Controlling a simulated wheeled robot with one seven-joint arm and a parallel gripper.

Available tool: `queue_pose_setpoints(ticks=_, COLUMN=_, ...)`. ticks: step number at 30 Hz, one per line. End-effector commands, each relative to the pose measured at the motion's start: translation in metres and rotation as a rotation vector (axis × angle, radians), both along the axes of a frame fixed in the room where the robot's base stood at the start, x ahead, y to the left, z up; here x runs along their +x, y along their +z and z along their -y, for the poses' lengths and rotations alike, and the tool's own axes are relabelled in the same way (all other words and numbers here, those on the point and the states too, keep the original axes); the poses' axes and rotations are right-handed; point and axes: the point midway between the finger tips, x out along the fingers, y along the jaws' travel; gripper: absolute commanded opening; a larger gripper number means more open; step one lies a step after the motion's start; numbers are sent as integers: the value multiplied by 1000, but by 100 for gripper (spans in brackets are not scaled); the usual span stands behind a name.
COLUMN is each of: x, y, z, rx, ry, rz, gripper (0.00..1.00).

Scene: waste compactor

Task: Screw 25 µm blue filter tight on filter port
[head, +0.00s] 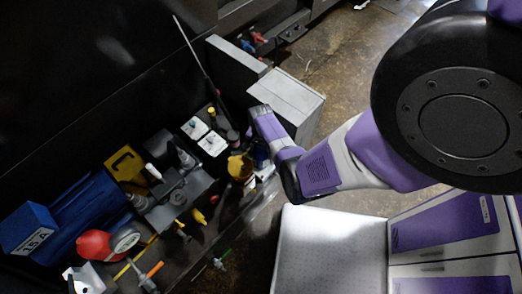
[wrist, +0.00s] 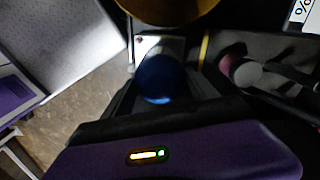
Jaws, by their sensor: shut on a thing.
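A round, dark blue filter (wrist: 160,78) sits between the fingers of my gripper (wrist: 165,85) in the wrist view. In the head view, my gripper (head: 261,148) reaches in from the right to the row of equipment, with a small dark blue patch of the filter (head: 261,156) beneath it. My gripper is shut on the filter. I cannot make out the filter port, and I cannot tell whether the filter touches anything below it.
An amber-brown object (head: 240,168) stands just left of my gripper; its edge shows in the wrist view (wrist: 168,8). White-topped boxes (head: 212,143) stand beyond it. A grey box (head: 288,98) is behind my gripper.

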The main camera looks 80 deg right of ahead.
Motion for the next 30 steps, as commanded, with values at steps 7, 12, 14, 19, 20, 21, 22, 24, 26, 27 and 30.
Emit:
queue_pose_setpoints(ticks=7, x=1, y=1, z=1, rx=-3, ry=-246, rz=2, gripper=19)
queue_pose_setpoints(ticks=12, x=1, y=0, z=1, rx=-3, ry=-273, rz=1, gripper=19)
queue_pose_setpoints(ticks=14, x=1, y=0, z=1, rx=-3, ry=-272, rz=1, gripper=19)
queue_pose_setpoints(ticks=19, x=1, y=1, z=2, rx=-3, ry=-292, rz=1, gripper=19)
queue_pose_setpoints(ticks=20, x=1, y=1, z=1, rx=-4, ry=-312, rz=1, gripper=19)
queue_pose_setpoints(ticks=21, x=1, y=1, z=1, rx=-4, ry=-348, rz=2, gripper=19)
queue_pose_setpoints(ticks=22, x=1, y=1, z=1, rx=-4, ry=-383, rz=2, gripper=19)
queue_pose_setpoints(ticks=24, x=1, y=1, z=1, rx=-3, ry=-472, rz=2, gripper=19)
queue_pose_setpoints(ticks=26, x=1, y=0, z=1, rx=-3, ry=-547, rz=2, gripper=19)
queue_pose_setpoints(ticks=27, x=1, y=0, z=1, rx=-4, ry=-592, rz=2, gripper=19)
queue_pose_setpoints(ticks=30, x=0, y=0, z=1, rx=-3, ry=-679, rz=2, gripper=19)
